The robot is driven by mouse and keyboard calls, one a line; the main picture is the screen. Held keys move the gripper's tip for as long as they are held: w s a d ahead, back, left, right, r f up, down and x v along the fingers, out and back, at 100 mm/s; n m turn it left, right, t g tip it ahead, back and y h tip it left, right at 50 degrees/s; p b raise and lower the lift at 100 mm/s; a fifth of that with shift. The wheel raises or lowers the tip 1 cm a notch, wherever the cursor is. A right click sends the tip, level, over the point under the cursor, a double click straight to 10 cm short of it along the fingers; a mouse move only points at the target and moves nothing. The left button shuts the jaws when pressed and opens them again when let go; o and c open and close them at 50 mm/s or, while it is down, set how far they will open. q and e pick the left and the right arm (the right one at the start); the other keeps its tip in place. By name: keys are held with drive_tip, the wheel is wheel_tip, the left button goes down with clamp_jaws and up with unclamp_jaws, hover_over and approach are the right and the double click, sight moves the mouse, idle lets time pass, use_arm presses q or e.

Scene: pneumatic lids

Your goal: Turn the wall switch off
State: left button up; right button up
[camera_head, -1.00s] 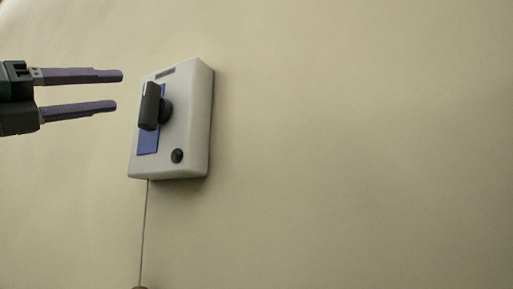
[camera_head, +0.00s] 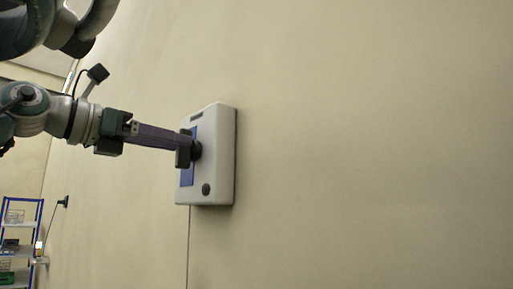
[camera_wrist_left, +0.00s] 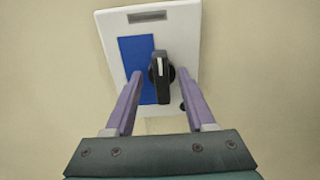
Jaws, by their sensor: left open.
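The wall switch is a pale grey box (camera_head: 221,160) on the beige wall, with a blue panel and a black rotary knob (camera_head: 184,150). In the left wrist view the box (camera_wrist_left: 185,45) fills the upper middle, and the knob (camera_wrist_left: 161,80) shows a white mark near its upper end. My left gripper (camera_head: 180,143) reaches the knob from the left. In the left wrist view its open purple fingers (camera_wrist_left: 160,88) lie on either side of the knob, with a gap visible on both sides. My right gripper is not in view.
A small round black button (camera_head: 206,189) sits low on the box's face. A thin cable (camera_head: 189,240) runs down from the box. A blue-framed shelf (camera_head: 20,240) stands far off at lower left. The wall right of the box is bare.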

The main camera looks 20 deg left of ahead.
use_arm(q)
drive_tip(key=shift+w+d+f, duration=0.1)
drive_tip(key=shift+w+d, duration=0.15)
drive_tip(key=shift+w, duration=0.25)
clamp_jaws()
idle(0.3)
